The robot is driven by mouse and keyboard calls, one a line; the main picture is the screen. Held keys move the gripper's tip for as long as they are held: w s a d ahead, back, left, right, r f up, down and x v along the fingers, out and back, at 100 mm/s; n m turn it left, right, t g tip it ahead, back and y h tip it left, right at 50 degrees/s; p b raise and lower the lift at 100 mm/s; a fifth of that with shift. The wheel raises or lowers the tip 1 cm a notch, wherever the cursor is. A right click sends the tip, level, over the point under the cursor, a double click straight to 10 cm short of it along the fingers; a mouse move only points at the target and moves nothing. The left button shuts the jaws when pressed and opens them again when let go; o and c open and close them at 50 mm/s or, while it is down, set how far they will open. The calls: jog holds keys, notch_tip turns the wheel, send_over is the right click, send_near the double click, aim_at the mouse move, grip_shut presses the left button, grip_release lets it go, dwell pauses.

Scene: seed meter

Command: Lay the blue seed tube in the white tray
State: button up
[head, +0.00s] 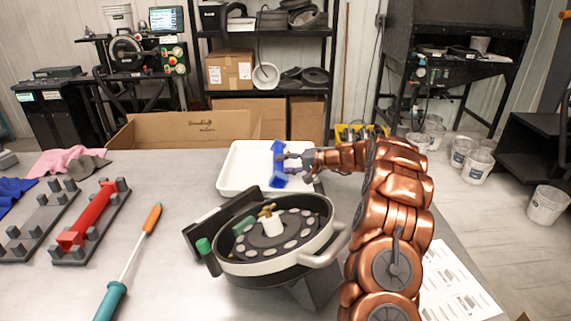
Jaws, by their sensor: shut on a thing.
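The blue seed tube (278,178) shows upright-looking in the head view, over the right part of the white tray (240,169). My gripper (287,161) is shut on the tube and reaches in from the right. Part of the tube is hidden behind the fingers. I cannot tell whether the tube touches the tray floor or hangs just above it. The rest of the tray looks empty.
The round seed meter (270,240) stands just in front of the tray. A red seed tube (88,217) lies in a grey rack at the left. A cardboard box (180,130) stands behind the table.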

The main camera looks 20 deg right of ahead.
jog(key=o, duration=1)
jog(key=shift+r, duration=0.1)
jog(key=b+v, duration=0.2)
jog(key=v, duration=1)
